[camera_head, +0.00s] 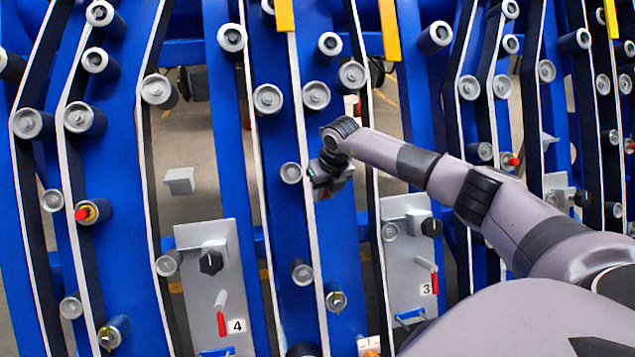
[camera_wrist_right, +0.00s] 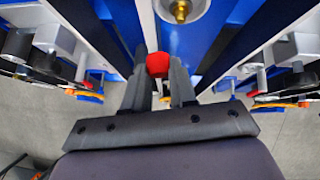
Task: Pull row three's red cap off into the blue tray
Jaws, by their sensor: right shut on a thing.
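My right gripper (camera_head: 326,180) reaches in from the right and hangs in front of the blue rows. In the right wrist view its two fingers (camera_wrist_right: 160,85) are shut on a small red cap (camera_wrist_right: 158,64). The cap is at the fingertips. A brass fitting (camera_wrist_right: 181,9) on a grey roller end shows bare above the cap and apart from it. A plate marked 3 (camera_head: 403,212) stands right of the gripper. A small blue part (camera_head: 408,315) is low on that plate; I cannot tell if it is the tray. My left gripper is not in view.
Other red caps sit on rollers at the left (camera_head: 83,213) and right (camera_head: 513,161). A plate marked 4 (camera_head: 200,235) with a black knob and red-tipped lever is at lower left. Many grey rollers and black belts stick out around my arm.

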